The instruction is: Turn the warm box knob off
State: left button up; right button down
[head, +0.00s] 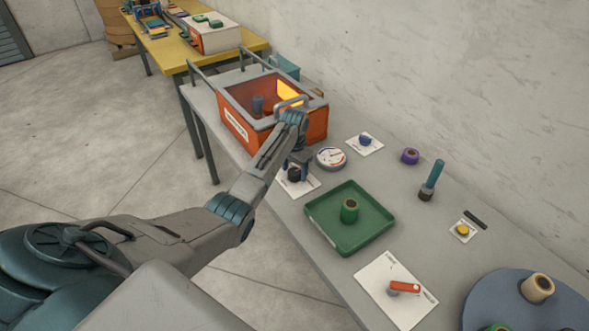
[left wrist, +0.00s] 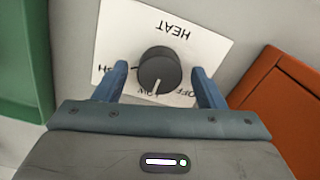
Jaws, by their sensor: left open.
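The warm box (head: 312,128) is an orange box with a grey-framed window and a glowing inside, on the grey bench. In front of it, the dark round heat knob (head: 294,175) sits on a white card (head: 311,187). In the left wrist view the knob (left wrist: 159,68) shows under the printed word HEAT, which appears upside down. Its white pointer line points down the picture, towards the LOW mark; OFF is to the right of it. My left gripper (head: 297,160) is over the knob. Its open fingers (left wrist: 157,76) stand on either side of the knob; contact cannot be told.
A green tray (head: 318,222) holding a green spool (head: 349,210) lies close to the knob card. A round dial (head: 331,158) and a blue knob (head: 365,140) on a card are to the right. A red-handled switch (head: 404,287) is nearer the front.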

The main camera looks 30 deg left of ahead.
pick_arm(q)
jog(key=c, duration=1)
pick_arm(e)
jog(key=shift+s, duration=0.5)
pick_arm(q)
jog(key=shift+r, duration=0.1)
pick_arm(e)
jog(key=shift+r, duration=0.1)
pick_arm(q)
jog(key=n+p, duration=0.2)
jog(key=shift+r+p, duration=0.2)
jog(key=shift+p, duration=0.1)
jog(key=n+p, duration=0.2)
jog(key=shift+n, duration=0.3)
jog(key=n+p, duration=0.2)
jog(key=n, duration=0.1)
jog(key=shift+f+p, duration=0.1)
jog(key=shift+p, duration=0.2)
jog(key=shift+f+n+p, duration=0.1)
jog(key=shift+n+p, duration=0.7)
jog(key=shift+n, duration=1.3)
pick_arm(e)
notch_tip(320, 180, up, 8)
jog(key=shift+r, duration=0.2)
